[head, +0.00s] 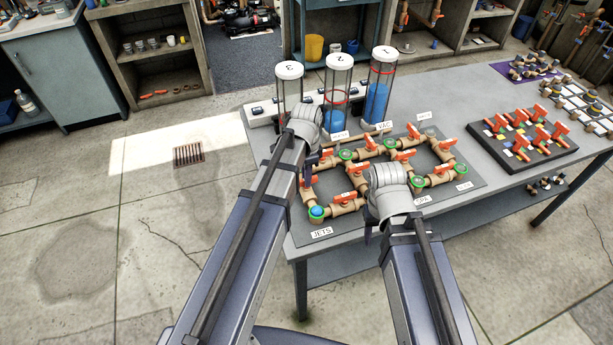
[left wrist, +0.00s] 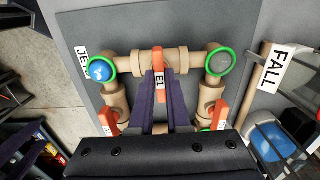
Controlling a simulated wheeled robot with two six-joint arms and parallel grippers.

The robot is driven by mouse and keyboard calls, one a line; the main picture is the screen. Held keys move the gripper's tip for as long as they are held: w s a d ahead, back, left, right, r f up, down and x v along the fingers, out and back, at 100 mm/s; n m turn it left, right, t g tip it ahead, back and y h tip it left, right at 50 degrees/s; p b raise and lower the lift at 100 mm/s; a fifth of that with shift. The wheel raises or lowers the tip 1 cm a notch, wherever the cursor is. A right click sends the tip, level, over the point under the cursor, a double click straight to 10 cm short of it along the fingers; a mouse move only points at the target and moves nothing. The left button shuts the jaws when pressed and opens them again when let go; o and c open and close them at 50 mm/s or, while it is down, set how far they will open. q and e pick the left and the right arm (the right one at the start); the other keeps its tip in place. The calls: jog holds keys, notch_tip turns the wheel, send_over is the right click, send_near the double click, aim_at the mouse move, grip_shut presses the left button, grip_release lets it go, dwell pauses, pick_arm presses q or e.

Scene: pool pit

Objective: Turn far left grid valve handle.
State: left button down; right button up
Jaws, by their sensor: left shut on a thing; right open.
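The pipe grid (head: 352,207) of tan pipes with orange valve handles lies on a dark board on the table. In the left wrist view, the orange handle labelled E1 (left wrist: 157,58) stands on the pipe between the blue cap by the JETS label (left wrist: 99,69) and a grey cap with a green ring (left wrist: 220,64). My left gripper (left wrist: 160,85) is shut on this handle, a dark finger on each side. In the head view my left gripper (head: 308,166) is at the grid's left side, and its wrist hides part of it. My right gripper (head: 369,228) is open over the grid's front; its fingers are mostly hidden.
Three numbered clear cylinders (head: 338,85) stand behind the grid, two with blue liquid. A black tray (head: 483,130) with several orange-handled valves lies to the right. Purple mat (head: 520,71) and loose fittings are farther right. Floor to the left is clear around a drain (head: 188,155).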

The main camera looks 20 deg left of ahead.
dwell(0.4)
pick_arm(q)
jog(key=c, duration=0.9)
grip_release()
notch_tip(320, 180, up, 8)
jog(key=p, duration=0.8)
jog(key=shift+f, duration=0.1)
